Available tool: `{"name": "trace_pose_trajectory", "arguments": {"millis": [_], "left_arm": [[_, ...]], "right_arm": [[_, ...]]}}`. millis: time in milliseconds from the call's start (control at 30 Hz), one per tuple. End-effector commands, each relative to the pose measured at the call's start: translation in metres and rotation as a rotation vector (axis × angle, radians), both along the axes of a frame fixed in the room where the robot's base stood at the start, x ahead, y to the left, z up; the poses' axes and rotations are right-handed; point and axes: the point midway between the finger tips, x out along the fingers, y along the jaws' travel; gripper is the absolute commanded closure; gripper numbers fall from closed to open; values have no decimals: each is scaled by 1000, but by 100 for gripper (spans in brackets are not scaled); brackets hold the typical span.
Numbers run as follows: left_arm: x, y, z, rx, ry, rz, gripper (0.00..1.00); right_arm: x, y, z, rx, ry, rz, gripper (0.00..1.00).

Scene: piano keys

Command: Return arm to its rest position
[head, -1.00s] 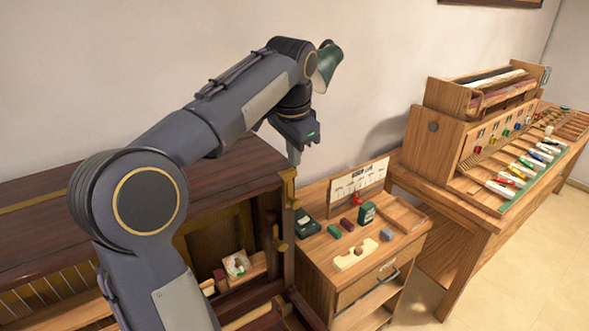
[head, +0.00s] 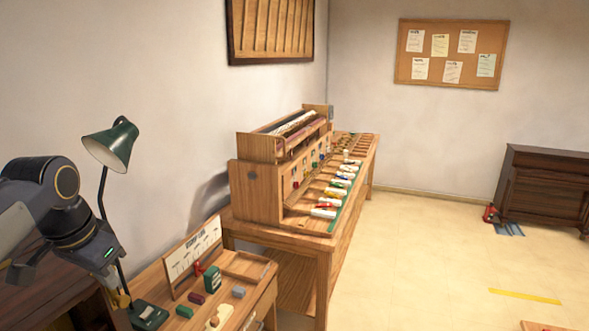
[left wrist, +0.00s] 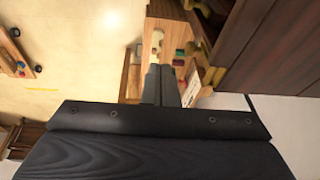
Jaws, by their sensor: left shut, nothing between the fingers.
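My left arm (head: 40,190) comes in at the left edge of the head view, dark grey with a gold ring at a joint. My left gripper (head: 114,285) points down beside the green desk lamp (head: 110,145), above the left side of the small wooden cabinet. In the left wrist view my left gripper's two grey fingers (left wrist: 161,86) are together with nothing between them. Part of the dark piano (left wrist: 275,45) shows at the right of that view. My right gripper is not in view.
The small cabinet (head: 262,268) holds a card, a green box and several small blocks. A workbench (head: 325,245) with a wooden rack and several white keys stands beyond it. A dark cabinet (head: 545,190) stands far right. The floor (head: 430,260) between is open.

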Motion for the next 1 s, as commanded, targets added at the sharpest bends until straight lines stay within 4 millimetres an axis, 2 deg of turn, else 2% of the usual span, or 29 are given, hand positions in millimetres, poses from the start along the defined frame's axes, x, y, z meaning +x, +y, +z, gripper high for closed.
{"name": "trace_pose_trajectory", "arguments": {"millis": [33,167,300,400,500,600,700,1000], "left_arm": [[-21,-13,-14,-46,-27,16,100],[-66,-54,-54,-176,-86,73,100],[-112,-97,-101,-311,-128,156,100],[-137,-122,-132,-387,-146,213,100],[-154,-138,-154,-440,-157,259,100],[-163,-147,-167,-468,-161,286,100],[-166,-150,-171,-477,-162,296,100],[-166,-150,-171,-476,-160,294,100]], "right_arm": [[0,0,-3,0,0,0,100],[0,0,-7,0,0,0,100],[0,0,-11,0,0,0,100],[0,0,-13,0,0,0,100],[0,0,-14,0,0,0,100],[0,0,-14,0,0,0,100],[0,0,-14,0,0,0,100],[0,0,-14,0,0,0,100]]}}
